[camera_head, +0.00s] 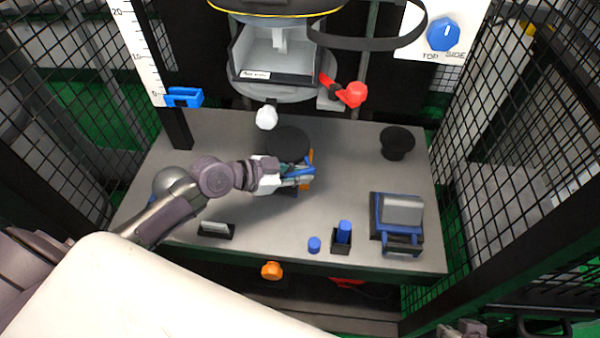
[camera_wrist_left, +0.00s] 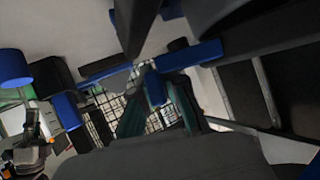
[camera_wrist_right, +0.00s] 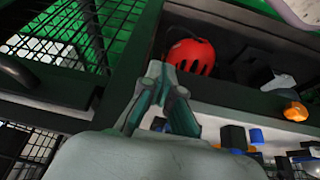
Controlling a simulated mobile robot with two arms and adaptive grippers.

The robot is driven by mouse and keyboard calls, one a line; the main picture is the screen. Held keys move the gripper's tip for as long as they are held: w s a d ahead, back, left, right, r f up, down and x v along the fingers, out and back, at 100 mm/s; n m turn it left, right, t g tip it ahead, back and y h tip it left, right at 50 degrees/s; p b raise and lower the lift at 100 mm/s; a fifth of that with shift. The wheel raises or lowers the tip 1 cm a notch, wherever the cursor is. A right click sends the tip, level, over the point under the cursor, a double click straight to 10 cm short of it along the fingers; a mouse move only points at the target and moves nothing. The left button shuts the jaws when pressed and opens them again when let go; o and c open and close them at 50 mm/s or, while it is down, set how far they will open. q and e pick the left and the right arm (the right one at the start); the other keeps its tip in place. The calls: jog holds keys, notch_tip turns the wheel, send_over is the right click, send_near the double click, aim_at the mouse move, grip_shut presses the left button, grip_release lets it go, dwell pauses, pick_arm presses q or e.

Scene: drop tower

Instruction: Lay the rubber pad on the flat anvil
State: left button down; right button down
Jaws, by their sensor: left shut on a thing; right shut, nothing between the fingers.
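My left gripper (camera_head: 300,174) reaches over the middle of the bench and is shut on a small blue piece, which shows between the fingers in the left wrist view (camera_wrist_left: 154,88). A dark round disc (camera_head: 287,143) is just behind the gripper, under the tower's carriage. I cannot tell whether it is the rubber pad or the top of the flat anvil. An orange part (camera_head: 310,157) shows beside it, partly hidden by the gripper. My right gripper (camera_wrist_right: 160,93) is shut and empty, in front of the bench.
A black flared part (camera_head: 397,142) stands at the back right. A grey and blue block (camera_head: 401,212) is at the right. Blue pieces (camera_head: 343,233) stand near the front edge. A red helmet (camera_wrist_right: 192,55) is on the lower shelf. Mesh fences flank the bench.

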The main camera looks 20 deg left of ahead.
pick_arm(q)
jog(key=shift+s+f, duration=0.1)
jog(key=shift+f, duration=0.15)
pick_arm(e)
jog(key=shift+w+a+r+t, duration=0.1)
jog(key=shift+w+a+t, duration=0.15)
jog(key=shift+w, duration=0.2)
jog(key=shift+w+a+r+t, duration=0.1)
jog(key=shift+w+t, duration=0.25)
jog(key=shift+w, duration=0.05)
jog(key=shift+w+a+r, duration=0.1)
jog(key=shift+w, duration=0.2)
pick_arm(q)
jog(key=shift+f+b, duration=0.1)
jog(key=shift+b, duration=0.2)
pick_arm(e)
jog(key=shift+w, duration=0.15)
